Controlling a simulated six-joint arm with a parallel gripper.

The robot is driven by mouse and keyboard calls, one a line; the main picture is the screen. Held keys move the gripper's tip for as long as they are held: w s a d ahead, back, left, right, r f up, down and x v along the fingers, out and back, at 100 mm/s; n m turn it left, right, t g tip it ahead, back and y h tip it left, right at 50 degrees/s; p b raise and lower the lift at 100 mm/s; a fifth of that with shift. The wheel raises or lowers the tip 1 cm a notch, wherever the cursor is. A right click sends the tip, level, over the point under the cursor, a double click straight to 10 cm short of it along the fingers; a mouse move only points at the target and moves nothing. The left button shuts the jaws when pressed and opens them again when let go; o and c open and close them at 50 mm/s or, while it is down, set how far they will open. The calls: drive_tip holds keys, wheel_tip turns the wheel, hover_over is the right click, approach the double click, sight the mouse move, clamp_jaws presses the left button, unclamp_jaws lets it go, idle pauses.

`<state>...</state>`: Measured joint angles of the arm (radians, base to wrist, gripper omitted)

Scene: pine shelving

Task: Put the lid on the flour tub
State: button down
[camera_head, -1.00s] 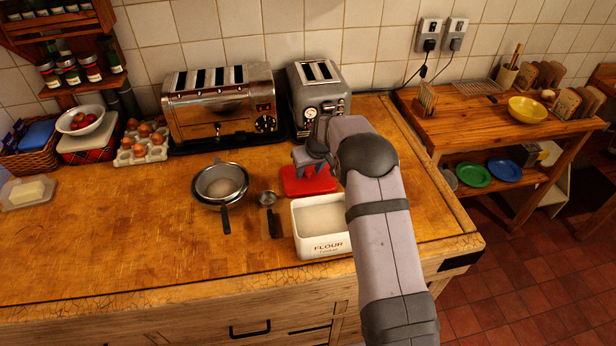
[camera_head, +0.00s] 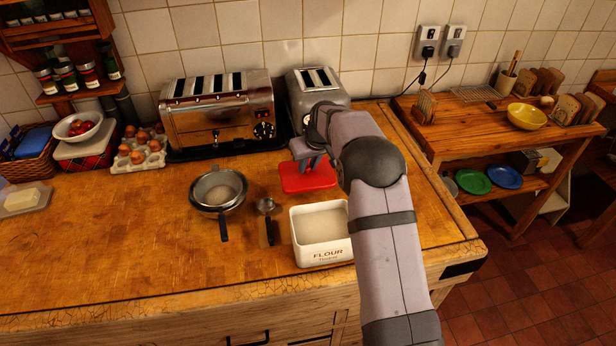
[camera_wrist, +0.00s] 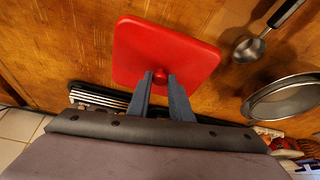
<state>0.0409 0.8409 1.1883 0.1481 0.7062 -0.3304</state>
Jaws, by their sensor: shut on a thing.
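The lid is a red, square, flat piece (camera_head: 303,182) with a round red knob, behind the flour tub in the head view. My gripper (camera_head: 314,164) is above it. In the wrist view my gripper (camera_wrist: 160,84) has its two fingers closed on the knob, and the lid (camera_wrist: 165,42) spreads out beyond them. The lid looks level and perhaps slightly off the worktop; the gap is hard to judge. The white flour tub (camera_head: 325,256) stands upright and uncovered, with pale flour inside. My arm hides its right side.
A small scoop (camera_head: 267,207) and a sieve over a bowl (camera_head: 218,190) lie left of the tub. A chrome toaster (camera_head: 218,112) and a grey toaster (camera_head: 318,92) stand behind the lid. The worktop's left front (camera_head: 110,240) is clear.

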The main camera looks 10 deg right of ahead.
sight(308, 169)
drive_tip(key=shift+r+b, duration=0.35)
drive_tip(key=shift+r, duration=2.45)
drive_tip(key=w+a+r+p+v, duration=0.1)
drive_tip(key=v, duration=0.9)
drive_tip(key=w+a+p+v, duration=0.1)
drive_tip(key=p+v, duration=0.1)
drive_tip(key=v, duration=0.8)
drive_tip(key=s+f, duration=1.2)
drive_tip(key=s, duration=0.3)
drive_tip(key=shift+s+p, duration=0.3)
drive_tip(key=shift+s, duration=0.05)
drive_tip(key=shift+s+f, duration=0.1)
drive_tip(key=shift+f, duration=0.15)
drive_tip(key=shift+f+b, duration=2.65)
drive_tip(key=shift+f, duration=0.35)
drive_tip(key=shift+f+b, duration=0.6)
drive_tip(key=shift+f, duration=0.25)
